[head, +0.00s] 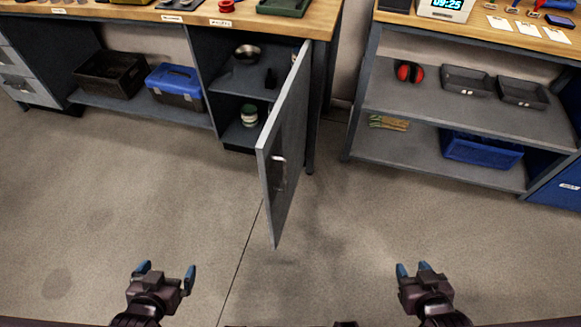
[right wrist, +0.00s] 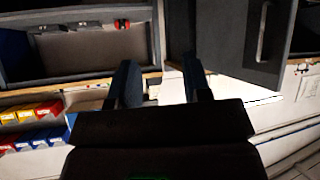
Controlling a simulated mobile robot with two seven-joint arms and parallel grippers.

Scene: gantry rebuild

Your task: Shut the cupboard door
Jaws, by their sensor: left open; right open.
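The grey cupboard door (head: 284,145) stands wide open in the head view, hinged at the cupboard's right side and swung out toward me. A metal bar handle (head: 280,172) is on its face. The open cupboard (head: 216,55) shows shelves with a metal bowl, a dark item and a jar. My left gripper (head: 168,272) is open and empty, low and left of the door. My right gripper (head: 414,268) is open and empty, low and right of the door. In the right wrist view its fingers (right wrist: 161,85) are apart with nothing between; the door (right wrist: 240,40) shows upper right.
A workbench top (head: 130,10) runs above the cupboard. A black crate (head: 110,75) and blue toolbox (head: 177,85) sit on the low shelf to the left. A shelf unit (head: 400,95) with trays and a blue bin (head: 480,148) stands right. The floor in front is clear.

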